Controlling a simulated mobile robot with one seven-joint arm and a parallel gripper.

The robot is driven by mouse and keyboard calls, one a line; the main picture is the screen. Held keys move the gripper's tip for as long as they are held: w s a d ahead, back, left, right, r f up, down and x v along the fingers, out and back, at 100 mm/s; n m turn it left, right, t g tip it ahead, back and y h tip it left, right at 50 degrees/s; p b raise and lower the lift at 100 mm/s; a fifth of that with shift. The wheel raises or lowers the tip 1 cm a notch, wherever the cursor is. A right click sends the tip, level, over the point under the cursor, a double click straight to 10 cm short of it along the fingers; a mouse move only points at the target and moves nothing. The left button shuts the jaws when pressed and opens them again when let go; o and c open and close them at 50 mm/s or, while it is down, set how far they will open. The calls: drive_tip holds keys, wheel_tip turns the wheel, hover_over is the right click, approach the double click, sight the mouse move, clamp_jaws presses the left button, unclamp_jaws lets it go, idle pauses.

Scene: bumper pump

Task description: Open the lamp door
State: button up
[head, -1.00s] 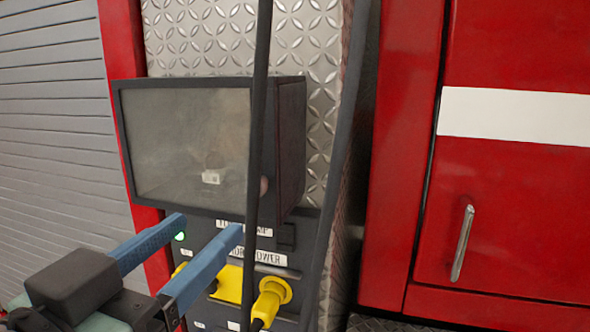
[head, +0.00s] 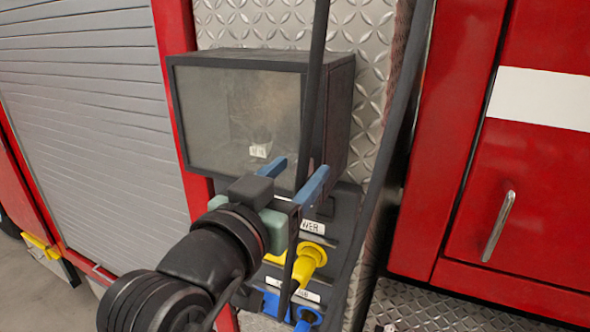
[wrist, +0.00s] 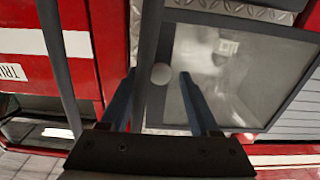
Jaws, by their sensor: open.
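The lamp door (head: 230,105) is the dark-framed, greyish glass front of a black box. It looks closed. A round pale knob (wrist: 161,75) sits near the door's edge in the wrist view; I cannot make it out in the head view. My gripper (head: 297,168) is open in front of the door's lower right corner. In the wrist view its fingertips (wrist: 158,76) appear on either side of the knob, with nothing visibly gripped. I cannot tell how far they are from it.
A thin dark upright bar (head: 315,80) crosses in front of the box's right side and runs close to the fingers. A second dark bar (head: 400,150) stands further right. Yellow (head: 303,262) and blue (head: 305,318) plugs sit below. A red cabinet (head: 530,180) is at right.

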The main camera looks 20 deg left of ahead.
clamp_jaws()
idle(1.3)
